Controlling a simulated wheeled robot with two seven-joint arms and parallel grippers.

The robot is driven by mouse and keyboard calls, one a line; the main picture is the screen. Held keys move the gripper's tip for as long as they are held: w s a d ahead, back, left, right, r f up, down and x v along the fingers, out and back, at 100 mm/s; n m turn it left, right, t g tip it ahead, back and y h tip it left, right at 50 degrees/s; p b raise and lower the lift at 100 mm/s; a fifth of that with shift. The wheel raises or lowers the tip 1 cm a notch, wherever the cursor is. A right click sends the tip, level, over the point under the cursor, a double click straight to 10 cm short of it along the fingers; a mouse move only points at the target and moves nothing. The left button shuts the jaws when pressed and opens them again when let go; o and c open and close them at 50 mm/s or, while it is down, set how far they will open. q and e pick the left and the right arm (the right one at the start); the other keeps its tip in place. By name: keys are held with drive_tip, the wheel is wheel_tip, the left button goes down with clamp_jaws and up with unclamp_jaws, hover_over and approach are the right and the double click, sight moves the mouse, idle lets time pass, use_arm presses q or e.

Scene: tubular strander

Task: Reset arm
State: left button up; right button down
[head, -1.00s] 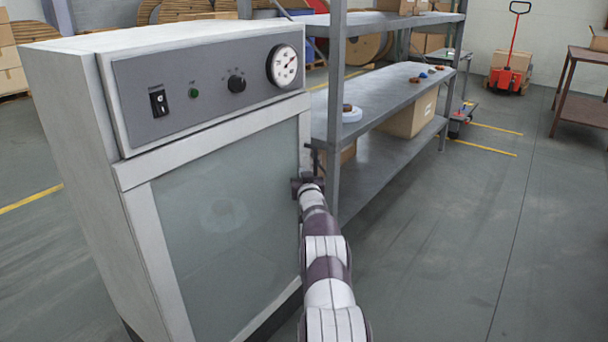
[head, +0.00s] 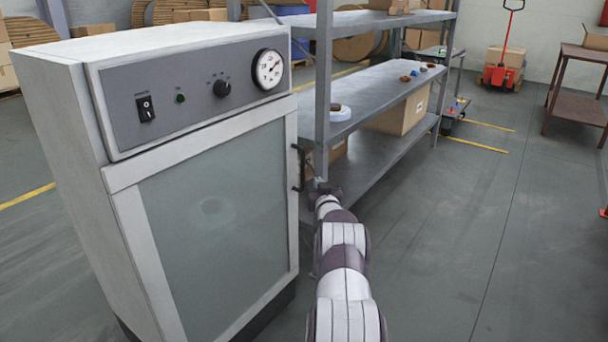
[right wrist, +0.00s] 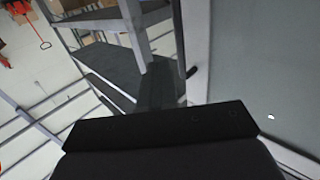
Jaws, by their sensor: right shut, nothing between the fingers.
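My right gripper (head: 322,187) is just right of the cabinet's front edge, beside the dark door handle (head: 299,167). Its jaws are shut and hold nothing. In the right wrist view the gripper (right wrist: 158,84) shows as a dark shape, with the handle (right wrist: 191,72) apart from it to the right. The light grey cabinet (head: 65,130) stands at the left, its glass door (head: 215,245) closed. A pale round thing shows faintly behind the glass. My left gripper is out of view.
A grey metal shelf rack (head: 322,90) stands close behind my right gripper. It bears a white roll (head: 339,113), small brown and blue items and a cardboard box (head: 403,115). A brown table (head: 577,108) and a red pallet jack (head: 500,76) are farther back. Floor at right is clear.

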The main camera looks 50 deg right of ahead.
drive_tip(key=s+a+f+g+y, duration=0.2)
drive_tip(key=s+a+f+g, duration=0.25)
drive_tip(key=f, duration=0.25)
drive_tip(key=s+a+f+g+y, duration=0.2)
drive_tip(key=s+a+f+g, duration=0.1)
drive_tip(key=s+f, duration=0.3)
drive_tip(key=s+a+n+g+y, duration=0.1)
drive_tip(key=s+a+g+y, duration=0.15)
drive_tip(key=a, duration=0.95)
drive_tip(key=s+a+n+g+y, duration=0.1)
drive_tip(key=s+a+g+y, duration=0.15)
drive_tip(key=a, duration=0.85)
drive_tip(key=s+a+r+n+g+y, duration=0.1)
drive_tip(key=s+a+r+n, duration=0.15)
drive_tip(key=s+a, duration=0.5)
drive_tip(key=s+a+r+n+g+y, duration=0.1)
drive_tip(key=s+a+r, duration=0.25)
drive_tip(key=a, duration=0.65)
drive_tip(key=a+r+n+t+p, duration=0.2)
drive_tip(key=a+r+p, duration=0.2)
drive_tip(key=a+r, duration=0.15)
wheel_tip(320, 180, up, 32)
drive_tip(key=p, duration=3.1)
drive_tip(key=shift+s+d+f, duration=0.25)
